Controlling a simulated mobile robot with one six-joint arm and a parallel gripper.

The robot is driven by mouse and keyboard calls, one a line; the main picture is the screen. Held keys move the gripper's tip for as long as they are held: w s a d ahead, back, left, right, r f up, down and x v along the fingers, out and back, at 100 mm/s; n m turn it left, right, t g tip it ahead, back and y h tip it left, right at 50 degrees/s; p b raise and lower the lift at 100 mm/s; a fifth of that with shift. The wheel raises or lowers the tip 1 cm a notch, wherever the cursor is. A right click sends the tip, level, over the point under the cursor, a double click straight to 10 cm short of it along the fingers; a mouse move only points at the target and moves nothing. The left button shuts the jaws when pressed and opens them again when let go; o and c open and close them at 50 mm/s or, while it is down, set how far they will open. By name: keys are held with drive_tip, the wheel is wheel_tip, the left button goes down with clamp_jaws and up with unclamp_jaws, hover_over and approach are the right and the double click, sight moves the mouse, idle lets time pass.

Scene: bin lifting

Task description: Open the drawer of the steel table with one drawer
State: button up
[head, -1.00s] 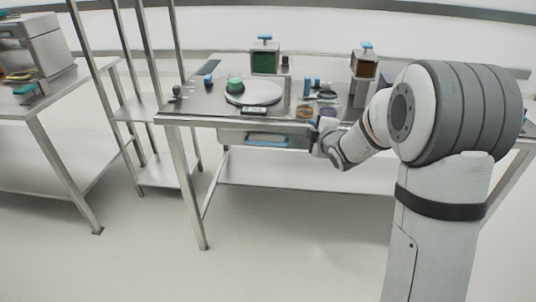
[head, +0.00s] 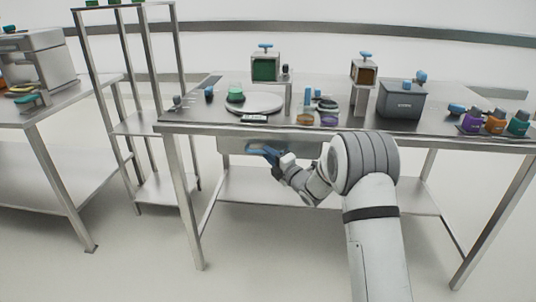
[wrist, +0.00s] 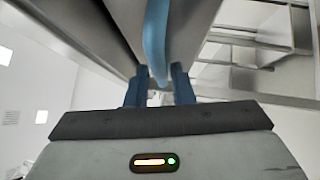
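The steel table (head: 190,128) stands ahead in the head view. Its one drawer (head: 232,146) hangs under the top at the left and looks shut. The drawer's blue handle is mostly hidden in the head view by my gripper (head: 266,152), which is at the drawer front. In the wrist view the curved blue handle (wrist: 156,35) runs down between the two blue fingers of my gripper (wrist: 159,88). The fingers are apart on either side of the handle, with small gaps, and do not look closed on it.
A scale (head: 256,103), a dark grey box (head: 402,104) and several small jars stand on the tabletop. A lower shelf (head: 245,188) spans the legs. A steel rack (head: 148,122) and another table (head: 55,108) stand to the left. The floor in front is clear.

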drive_tip(key=shift+x, duration=1)
drive_tip(key=shift+c, duration=0.2)
clamp_jaws()
